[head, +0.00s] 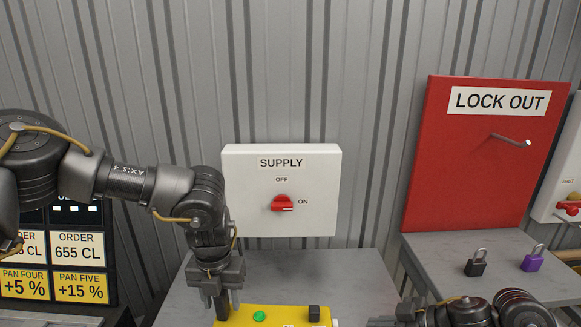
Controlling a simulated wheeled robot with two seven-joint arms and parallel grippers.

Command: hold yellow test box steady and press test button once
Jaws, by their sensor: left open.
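The yellow test box (281,313) lies on the grey bench at the bottom of the head view, and its lower part is cut off. On its top are a green button (259,316) and a black block-like part (314,312). My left gripper (229,303) points down at the box's left end, with its jaws open. I cannot tell whether its fingers touch the box. The green button is just right of the fingers. My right gripper (390,320) shows only in part at the bottom edge, right of the box; its jaws are unclear.
A white supply panel (240,220) with a red switch (283,204) is on the wall behind the bench (350,285). At right are a red lock out board (460,170), a black padlock (476,267) and a purple padlock (532,263). An order display (78,250) stands left.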

